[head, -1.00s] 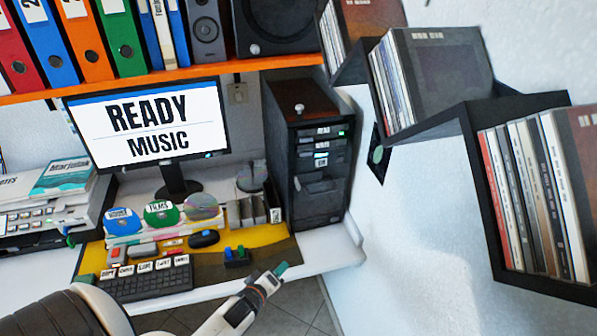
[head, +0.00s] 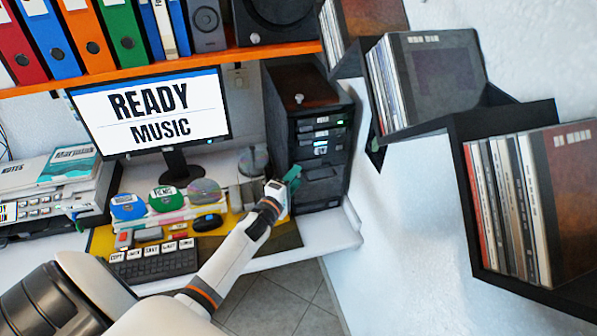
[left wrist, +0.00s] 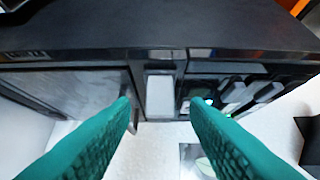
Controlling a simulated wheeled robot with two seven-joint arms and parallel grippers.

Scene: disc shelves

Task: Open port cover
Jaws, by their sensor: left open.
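The black computer tower (head: 305,100) stands at the back right of the desk, with drive fronts at the top of its face and a grey panel (head: 322,187) lower down. In the left wrist view its front (left wrist: 70,95) shows close up, with a small pale rectangular panel (left wrist: 160,94) in the middle. I cannot tell for sure which panel is the port cover. My left gripper (head: 291,175) is in front of the tower's lower front, at its left edge. Its teal fingers are open and empty in the left wrist view (left wrist: 160,101), either side of the pale panel. My right gripper is not in view.
A monitor (head: 150,115), keyboard (head: 155,263) and discs (head: 166,198) are on the desk left of the tower. Black wall shelves (head: 462,180) with disc cases project at the right. An orange shelf (head: 150,71) with binders runs above the monitor. Floor shows below the desk.

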